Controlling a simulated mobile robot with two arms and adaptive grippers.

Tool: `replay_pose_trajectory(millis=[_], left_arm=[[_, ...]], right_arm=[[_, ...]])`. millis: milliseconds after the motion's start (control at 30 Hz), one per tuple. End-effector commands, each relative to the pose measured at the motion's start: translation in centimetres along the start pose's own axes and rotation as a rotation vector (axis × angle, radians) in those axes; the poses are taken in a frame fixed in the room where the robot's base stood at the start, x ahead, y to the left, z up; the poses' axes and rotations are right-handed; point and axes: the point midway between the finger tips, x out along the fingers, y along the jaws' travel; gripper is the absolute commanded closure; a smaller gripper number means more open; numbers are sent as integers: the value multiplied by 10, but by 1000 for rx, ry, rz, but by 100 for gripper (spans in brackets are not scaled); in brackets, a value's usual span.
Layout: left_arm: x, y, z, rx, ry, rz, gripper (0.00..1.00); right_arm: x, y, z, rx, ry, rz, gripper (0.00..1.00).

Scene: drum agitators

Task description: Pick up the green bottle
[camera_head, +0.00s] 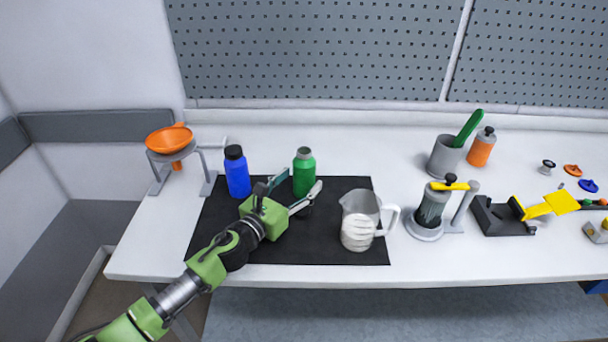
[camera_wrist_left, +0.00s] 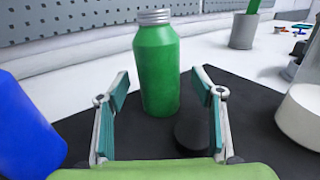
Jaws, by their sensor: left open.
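The green bottle (camera_head: 304,174) stands upright on the black mat (camera_head: 330,252), with a grey threaded neck on top. In the left wrist view the green bottle (camera_wrist_left: 158,68) is straight ahead, between and just beyond the two fingers. My left gripper (camera_head: 298,189) is open and empty, close in front of the bottle. Its two teal-padded fingers also show in the left wrist view (camera_wrist_left: 160,100), apart from the bottle. A dark round object, perhaps a cap, lies on the mat (camera_wrist_left: 192,134) near the right finger. My right gripper does not show.
A blue bottle (camera_head: 238,176) stands close left of the gripper. A grey pitcher (camera_head: 358,220) stands at the mat's right. An orange funnel (camera_head: 168,139) on a stand is at the far left. A pump device (camera_head: 432,210) stands further right. The table behind the mat is clear.

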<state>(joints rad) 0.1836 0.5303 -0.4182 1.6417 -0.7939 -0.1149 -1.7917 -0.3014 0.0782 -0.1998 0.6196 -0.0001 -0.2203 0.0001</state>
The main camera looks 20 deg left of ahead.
Motion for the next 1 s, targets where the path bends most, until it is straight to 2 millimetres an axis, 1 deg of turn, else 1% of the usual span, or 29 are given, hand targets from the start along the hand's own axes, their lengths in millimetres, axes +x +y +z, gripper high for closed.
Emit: replay_pose_trajectory(millis=[33, 100, 200, 300, 533, 567, 600, 667, 700, 733, 1000], left_arm=[[8, 2, 3, -2, -2, 1, 39], [16, 2, 2, -2, -2, 2, 39], [26, 2, 1, 0, -1, 1, 39], [30, 2, 1, 0, -1, 1, 39], [31, 2, 0, 0, 0, 0, 39], [31, 2, 0, 0, 0, 0, 47], [30, 2, 0, 0, 0, 0, 57], [30, 2, 0, 0, 0, 0, 73], [30, 2, 0, 0, 0, 0, 83], [30, 2, 0, 0, 0, 0, 89], [31, 2, 1, 1, -2, 0, 89]], right_arm=[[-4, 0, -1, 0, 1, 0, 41], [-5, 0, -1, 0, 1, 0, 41], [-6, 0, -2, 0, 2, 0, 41], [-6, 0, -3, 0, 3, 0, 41], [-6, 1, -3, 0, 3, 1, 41], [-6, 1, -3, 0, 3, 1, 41], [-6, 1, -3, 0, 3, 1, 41], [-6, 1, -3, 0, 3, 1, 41], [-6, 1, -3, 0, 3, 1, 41], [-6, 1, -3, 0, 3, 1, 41], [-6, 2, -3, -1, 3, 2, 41]])
